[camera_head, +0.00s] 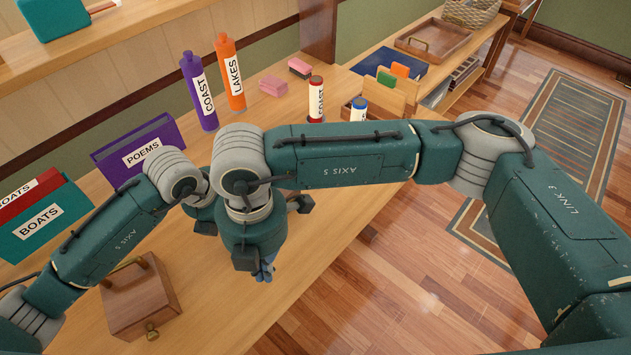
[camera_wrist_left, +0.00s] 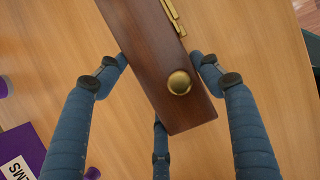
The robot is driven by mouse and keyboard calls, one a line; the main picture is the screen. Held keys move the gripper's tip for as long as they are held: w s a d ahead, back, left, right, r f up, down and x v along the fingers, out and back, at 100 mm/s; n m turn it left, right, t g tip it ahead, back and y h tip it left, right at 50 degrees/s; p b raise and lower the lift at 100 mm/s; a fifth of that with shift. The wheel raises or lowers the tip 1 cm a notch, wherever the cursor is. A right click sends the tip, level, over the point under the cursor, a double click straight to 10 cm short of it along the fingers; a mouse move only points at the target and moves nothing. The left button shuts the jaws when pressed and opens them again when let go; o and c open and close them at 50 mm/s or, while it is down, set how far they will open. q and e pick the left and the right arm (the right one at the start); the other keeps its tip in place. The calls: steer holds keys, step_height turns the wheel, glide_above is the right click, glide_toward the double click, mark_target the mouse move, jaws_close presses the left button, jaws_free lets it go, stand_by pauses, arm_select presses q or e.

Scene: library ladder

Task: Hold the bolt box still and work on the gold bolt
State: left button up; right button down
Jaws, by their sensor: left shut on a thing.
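In the left wrist view the dark wooden bolt box (camera_wrist_left: 150,45) lies tilted across the picture on the table. The gold bolt (camera_wrist_left: 174,16) is a slim bar at its top edge, partly cut off. A round gold knob (camera_wrist_left: 179,82) sits nearer the box's lower end. My left gripper (camera_wrist_left: 158,75) is shut on the box, with fingers on both sides. In the head view my right gripper (camera_head: 264,270) points down over the table; its fingertips are small and partly hidden, and I see nothing in them. It largely hides my left gripper.
A brown wooden box (camera_head: 145,296) with a gold knob stands at the table's front left; I cannot tell whether it is the held one. The front right table edge borders open floor.

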steer(key=s+a+r+m+g+y, duration=0.3)
steer(key=s+a+m+g+y, duration=0.2)
steer(key=s+g+y, duration=0.2)
steer(key=w+d+m+t+y, duration=0.4)
steer(key=w+m+y, duration=0.25)
steer(key=m, duration=0.25)
steer(key=w+d+m+t+y, duration=0.3)
steer(key=w+m+t+y, duration=0.15)
steer(key=w+m, duration=0.35)
steer(key=w+d+f+m+t+h, duration=0.1)
steer(key=w+d+f+m+t, duration=0.2)
steer(key=d, duration=0.3)
steer(key=w+d+f+m+t+h, duration=0.2)
steer(key=w+d+f+m+t, duration=0.1)
steer(key=d+m, duration=0.3)
steer(key=w+d+f+m+t+h, duration=0.1)
steer(key=w+d+f+m+t, duration=0.2)
steer(key=d, duration=0.4)
steer(key=shift+w+d+f+m+t+h, duration=0.1)
steer(key=shift+d+f+m+t+h, duration=0.2)
steer(key=shift+f+m+t, duration=0.4)
steer(key=x, duration=0.9)
steer(key=shift+a+r, duration=0.1)
steer(key=shift+a, duration=0.35)
steer(key=shift+s+a+f, duration=0.25)
steer(key=shift+s+a, duration=0.95)
steer(key=shift+a, duration=0.1)
